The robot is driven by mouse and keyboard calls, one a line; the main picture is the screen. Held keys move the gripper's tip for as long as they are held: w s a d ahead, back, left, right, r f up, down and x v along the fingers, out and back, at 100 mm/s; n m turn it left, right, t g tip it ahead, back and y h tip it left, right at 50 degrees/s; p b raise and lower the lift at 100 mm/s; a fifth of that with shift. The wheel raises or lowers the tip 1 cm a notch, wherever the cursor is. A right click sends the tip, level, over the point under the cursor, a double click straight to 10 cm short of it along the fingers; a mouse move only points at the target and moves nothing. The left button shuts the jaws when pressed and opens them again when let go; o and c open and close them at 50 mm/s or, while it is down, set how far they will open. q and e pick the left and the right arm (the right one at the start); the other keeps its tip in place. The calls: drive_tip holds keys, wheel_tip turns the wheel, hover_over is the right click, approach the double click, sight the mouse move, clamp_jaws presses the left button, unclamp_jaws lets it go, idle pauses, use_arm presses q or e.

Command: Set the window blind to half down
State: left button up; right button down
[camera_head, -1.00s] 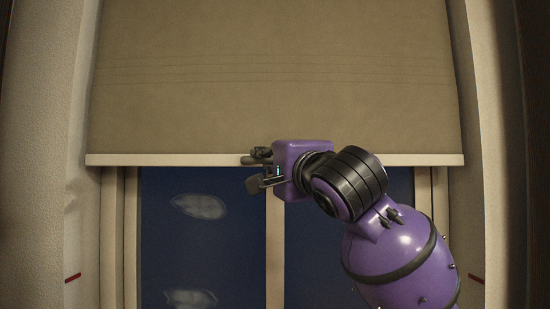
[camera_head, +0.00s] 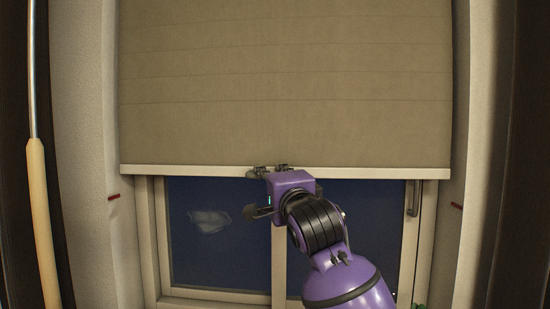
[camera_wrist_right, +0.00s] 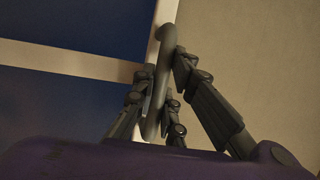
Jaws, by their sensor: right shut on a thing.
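The window blind (camera_head: 285,75) is a beige fabric sheet with a pale bottom bar (camera_head: 380,173). The bar hangs level, a little above a red mark on the left jamb (camera_head: 113,197) and another on the right jamb (camera_head: 456,205). My right gripper (camera_head: 264,190) is at the bar, left of its middle. In the wrist view, the right gripper (camera_wrist_right: 160,85) is shut on the dark grey pull handle (camera_wrist_right: 164,45) of the bar, with fingers on both sides. The gripper hides much of the handle in the head view. My left gripper is not in view.
Behind the blind is a window with dark blue panes (camera_head: 215,255), a pale centre post and a window handle (camera_head: 413,197). A rod with a wooden grip (camera_head: 42,215) stands at the far left. The opening below the bar is clear apart from my arm.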

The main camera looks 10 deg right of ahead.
use_arm(q)
drive_tip(key=shift+b, duration=0.3)
use_arm(e)
wheel_tip(320, 180, down, 8)
drive_tip(key=shift+r, duration=0.15)
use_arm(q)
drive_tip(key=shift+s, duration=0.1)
use_arm(e)
drive_tip(key=c, duration=1.8)
unclamp_jaws()
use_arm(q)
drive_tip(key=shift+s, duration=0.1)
